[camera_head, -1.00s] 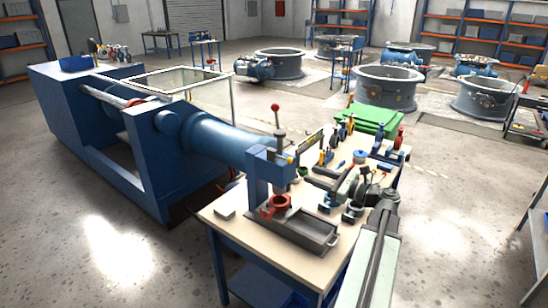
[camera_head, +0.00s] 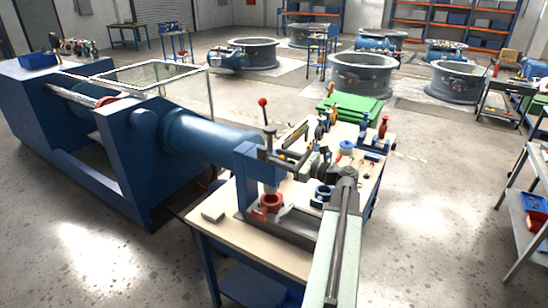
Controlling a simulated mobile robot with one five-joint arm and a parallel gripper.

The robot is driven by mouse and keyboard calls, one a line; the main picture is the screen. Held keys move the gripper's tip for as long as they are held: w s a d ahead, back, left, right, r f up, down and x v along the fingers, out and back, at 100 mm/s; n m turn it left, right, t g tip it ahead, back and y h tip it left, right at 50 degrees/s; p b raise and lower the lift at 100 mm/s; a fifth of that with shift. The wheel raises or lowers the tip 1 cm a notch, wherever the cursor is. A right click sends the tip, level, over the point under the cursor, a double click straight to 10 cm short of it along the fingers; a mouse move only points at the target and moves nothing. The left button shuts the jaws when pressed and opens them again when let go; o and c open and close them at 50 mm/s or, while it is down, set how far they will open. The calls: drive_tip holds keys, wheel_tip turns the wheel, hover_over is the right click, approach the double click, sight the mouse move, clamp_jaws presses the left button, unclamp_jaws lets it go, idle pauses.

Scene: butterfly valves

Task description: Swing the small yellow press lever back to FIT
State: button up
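The small blue press (camera_head: 252,160) stands on the near end of the workbench, with a tall lever ending in a red ball (camera_head: 262,102) above it. The small yellow press lever (camera_head: 282,157) shows only as a small yellow spot on the right side of the press head. My gripper (camera_head: 276,160) reaches in from the right at the height of the press head. Its dark fingers look apart, close to the yellow spot and partly around it in this view. I cannot tell whether they touch it. A red ring-shaped part (camera_head: 271,202) sits under the press.
A large blue machine (camera_head: 90,150) stands close on the left. Open floor lies to the right, before a grey shelf cart (camera_head: 525,225).

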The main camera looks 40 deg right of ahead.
drive_tip(key=shift+x, duration=0.8)
drive_tip(key=shift+c, duration=0.3)
clamp_jaws()
idle(0.6)
